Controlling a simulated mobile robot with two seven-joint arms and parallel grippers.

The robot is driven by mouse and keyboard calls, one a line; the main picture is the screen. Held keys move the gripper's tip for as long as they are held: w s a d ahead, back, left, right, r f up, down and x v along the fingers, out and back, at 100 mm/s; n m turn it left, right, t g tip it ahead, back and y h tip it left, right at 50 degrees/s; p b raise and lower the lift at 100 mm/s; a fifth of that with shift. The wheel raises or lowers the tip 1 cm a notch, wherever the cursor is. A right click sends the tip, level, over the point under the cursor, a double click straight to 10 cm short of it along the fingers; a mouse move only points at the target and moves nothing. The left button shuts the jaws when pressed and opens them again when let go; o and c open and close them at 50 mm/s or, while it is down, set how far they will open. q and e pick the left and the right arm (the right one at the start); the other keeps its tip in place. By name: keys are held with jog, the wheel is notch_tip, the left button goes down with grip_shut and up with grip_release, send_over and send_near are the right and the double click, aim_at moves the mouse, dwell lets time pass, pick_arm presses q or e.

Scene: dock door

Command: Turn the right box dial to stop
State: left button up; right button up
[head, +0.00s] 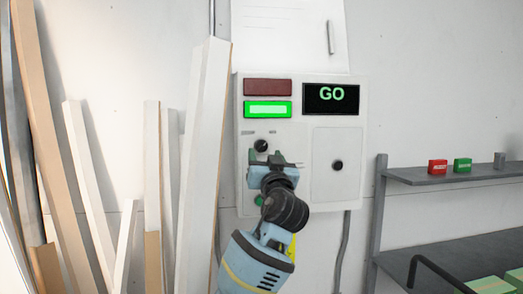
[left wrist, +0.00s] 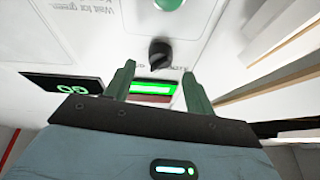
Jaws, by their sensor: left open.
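A pale control box (head: 300,135) is fixed to the wall in the head view. Its small black dial (head: 261,146) sits at the left under the lamps, with small labels above it that I cannot read. The dial also shows in the left wrist view (left wrist: 159,54), where the box appears upside down. My left gripper (head: 265,159) is open just below the dial in the head view. In the left wrist view its two green fingers point toward the dial, one to each side, with nothing held. Contact cannot be told. My right gripper is not in view.
The green lamp (head: 267,109) is lit and the red lamp (head: 267,87) is dark. The display (head: 332,97) reads GO. A black knob (head: 337,166) is on the box's right panel. Boards (head: 205,130) lean at left; a shelf (head: 450,176) with small boxes stands at right.

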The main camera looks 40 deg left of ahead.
aim_at(263, 149)
pick_arm(q)
jog(key=shift+x, duration=1.85)
jog(key=c, duration=1)
